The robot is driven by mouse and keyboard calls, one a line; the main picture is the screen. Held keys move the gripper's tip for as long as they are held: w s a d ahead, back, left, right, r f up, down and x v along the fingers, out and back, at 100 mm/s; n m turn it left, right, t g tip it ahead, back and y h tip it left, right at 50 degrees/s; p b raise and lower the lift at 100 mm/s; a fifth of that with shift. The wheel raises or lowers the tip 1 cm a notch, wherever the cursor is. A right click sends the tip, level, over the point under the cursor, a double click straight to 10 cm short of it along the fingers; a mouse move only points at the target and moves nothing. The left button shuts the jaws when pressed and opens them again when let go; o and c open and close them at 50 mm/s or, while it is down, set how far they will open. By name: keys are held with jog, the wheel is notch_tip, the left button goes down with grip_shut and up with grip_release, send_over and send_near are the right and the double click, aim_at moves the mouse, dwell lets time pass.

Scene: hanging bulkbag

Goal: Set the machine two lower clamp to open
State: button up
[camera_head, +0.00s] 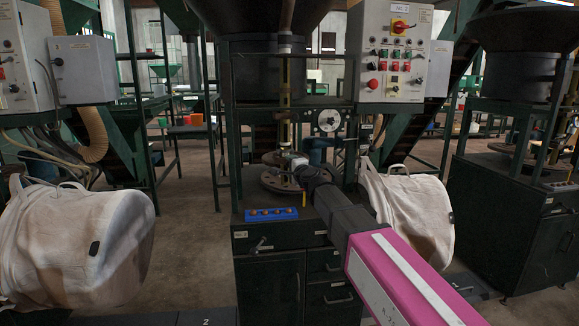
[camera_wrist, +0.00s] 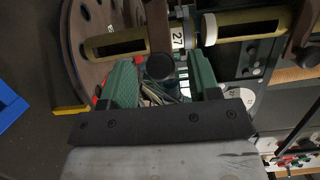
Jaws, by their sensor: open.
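The machine two control box (camera_head: 396,50) hangs at the top right of centre, with a red-and-yellow rotary switch, several buttons and small selector knobs. Which control or part is the lower clamp, and its setting, I cannot tell. Below it, my gripper (camera_head: 292,162) is over a round dark plate (camera_head: 276,181) on the central machine, well away from the box. In the wrist view, my gripper (camera_wrist: 161,75) has its two green fingers apart. A dark round part (camera_wrist: 160,67) shows between them; I cannot tell whether they touch it. Slotted brass tubes (camera_wrist: 115,44) cross just beyond the fingertips.
A blue tray (camera_head: 271,215) with several small orange-brown pieces sits on the dark cabinet (camera_head: 270,272). White bulk bags hang at left (camera_head: 85,240) and right (camera_head: 412,212). Another machine (camera_head: 515,195) stands at right, and a grey control box (camera_head: 83,70) hangs at left.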

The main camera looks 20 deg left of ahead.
jog(key=v, duration=0.9)
jog(key=s+a+f+n+g+h, duration=0.1)
jog(key=a+f+n+h, duration=0.25)
jog(key=n, duration=1.05)
jog(key=s+a+f+n+g+h, duration=0.1)
jog(key=s+a+f+n+h, duration=0.25)
jog(key=n, duration=0.95)
notch_tip(320, 180, up, 7)
jog(key=w+n+t+h, duration=0.2)
jog(key=n+t+h, duration=0.45)
jog(key=n, duration=0.75)
jog(key=shift+y, duration=0.35)
jog(key=w, duration=1)
jog(key=shift+w+a, duration=0.1)
jog(key=shift+a, duration=0.1)
